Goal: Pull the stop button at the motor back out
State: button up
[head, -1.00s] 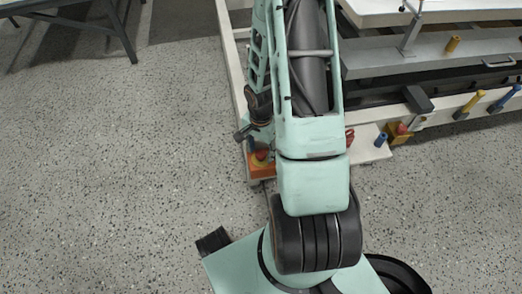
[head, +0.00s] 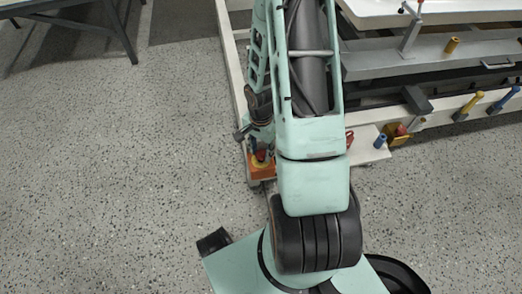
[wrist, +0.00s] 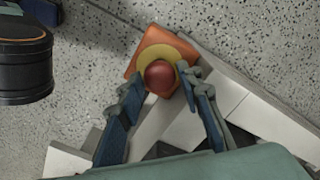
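The stop button is a red knob (wrist: 160,77) on a yellow disc (wrist: 183,50) on an orange box (wrist: 150,45), in the upper middle of the wrist view. In the head view the orange box (head: 262,172) shows at the left end of the white frame, partly covered by my arm and gripper. My gripper (wrist: 162,84) is open, with one finger on the left of the red knob and one on the right. The fingertips are close to the knob. I cannot tell whether they touch it.
A second red button on a yellow box (head: 397,136) stands farther right on the frame, near a blue peg (head: 381,141). Yellow and blue handles (head: 467,104) stick out beyond it. The white frame (head: 232,62) runs beside my arm.

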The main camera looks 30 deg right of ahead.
jog(key=shift+o, duration=1.2)
jog(key=shift+r, duration=0.1)
jog(key=shift+r+p, duration=2.35)
jog(key=shift+r, duration=0.5)
